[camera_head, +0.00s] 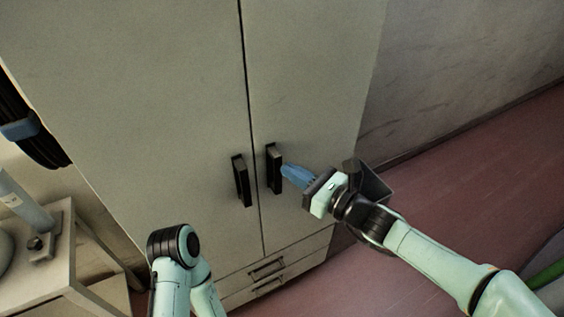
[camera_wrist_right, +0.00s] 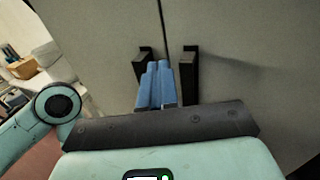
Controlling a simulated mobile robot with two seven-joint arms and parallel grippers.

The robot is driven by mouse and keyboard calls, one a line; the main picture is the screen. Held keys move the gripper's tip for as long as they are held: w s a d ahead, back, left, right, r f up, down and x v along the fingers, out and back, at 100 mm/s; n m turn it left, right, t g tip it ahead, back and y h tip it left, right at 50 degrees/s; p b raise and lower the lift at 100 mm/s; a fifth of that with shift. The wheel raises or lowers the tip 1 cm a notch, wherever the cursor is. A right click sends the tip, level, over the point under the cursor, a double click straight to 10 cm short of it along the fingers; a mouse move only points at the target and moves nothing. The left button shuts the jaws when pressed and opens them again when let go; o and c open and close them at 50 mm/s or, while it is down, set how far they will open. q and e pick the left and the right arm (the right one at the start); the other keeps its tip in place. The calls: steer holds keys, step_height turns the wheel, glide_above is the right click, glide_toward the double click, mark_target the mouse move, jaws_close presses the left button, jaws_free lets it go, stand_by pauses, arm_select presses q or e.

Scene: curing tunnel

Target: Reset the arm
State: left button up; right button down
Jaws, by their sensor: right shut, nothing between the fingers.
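My right gripper (camera_head: 290,172) has blue fingers and is shut and empty. Its fingertips are close to the black handle (camera_head: 274,168) on the right door of a tall grey cabinet (camera_head: 180,100); I cannot tell whether they touch. In the right wrist view the shut fingers (camera_wrist_right: 156,75) point at the cabinet front between the left door's handle (camera_wrist_right: 140,66) and the right door's handle (camera_wrist_right: 189,74). Both doors look closed. My left arm shows at the bottom of the head view, bent, but its gripper is not in view.
Drawers with dark handles (camera_head: 267,269) are below the doors. A light table (camera_head: 62,275) with equipment stands at the left. Black cables (camera_head: 30,140) hang on the far left. The reddish floor (camera_head: 470,180) at the right is mostly open beside a grey wall (camera_head: 450,70).

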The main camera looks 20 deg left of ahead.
steer(key=s+d, duration=0.3)
steer(key=s+d+f+n+g+h, duration=0.2)
steer(key=d+f+h, duration=0.1)
steer(key=f, duration=0.7)
steer(key=s+d+f+n+g+h+p, duration=0.1)
steer(key=d+f+h, duration=0.1)
steer(key=f, duration=0.7)
steer(key=s+d+f+n+g+h, duration=0.2)
steer(key=d+f+h, duration=0.1)
steer(key=f, duration=0.7)
arm_select(q)
steer(key=r+p, duration=0.1)
steer(key=w+r+p, duration=0.1)
steer(key=r, duration=0.1)
steer(key=w+r+p, duration=0.1)
steer(key=shift+r, duration=0.2)
arm_select(e)
steer(key=s+d+f+n+g+h, duration=0.1)
steer(key=s+d+f+n, duration=0.3)
steer(key=s+f, duration=0.2)
steer(key=s+d+f+n+g+h, duration=0.1)
steer(key=s+d+f+n+h, duration=0.1)
steer(key=s+f+n, duration=0.3)
steer(key=s+d+f+n+g+h, duration=0.1)
steer(key=s+d+f+n, duration=0.3)
steer(key=s+f, duration=0.5)
steer(key=shift+s+d+f+n+h, duration=0.15)
steer(key=shift+s+d+n+h, duration=0.25)
steer(key=shift+s+d, duration=0.6)
